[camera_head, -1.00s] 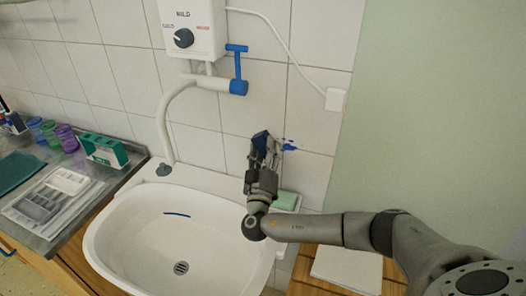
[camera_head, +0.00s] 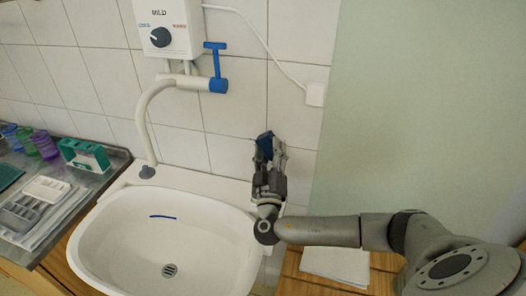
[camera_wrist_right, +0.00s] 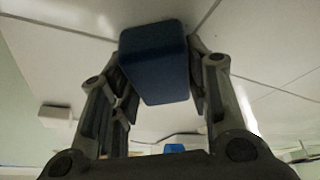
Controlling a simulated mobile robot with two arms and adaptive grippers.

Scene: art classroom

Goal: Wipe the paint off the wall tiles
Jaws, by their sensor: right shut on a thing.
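My right gripper (camera_head: 270,152) is in front of the white wall tiles (camera_head: 238,105), right of the tap. It is shut on a dark blue block (camera_head: 264,140), which looks like a sponge. In the right wrist view the blue block (camera_wrist_right: 155,62) sits between the two fingers, close to the tiles (camera_wrist_right: 60,65); I cannot tell whether it touches them. No blue paint shows on the tiles around the gripper in the head view; the patch behind the gripper and block is hidden. My left gripper is not in view.
The white sink (camera_head: 110,235) lies below, with a thin blue streak (camera_head: 163,217) inside. A water heater (camera_head: 166,28) with a blue-handled tap (camera_head: 217,68) hangs above. A white socket (camera_head: 316,94) is on the right. Cups, a green holder (camera_head: 84,155) and trays stand on the left counter.

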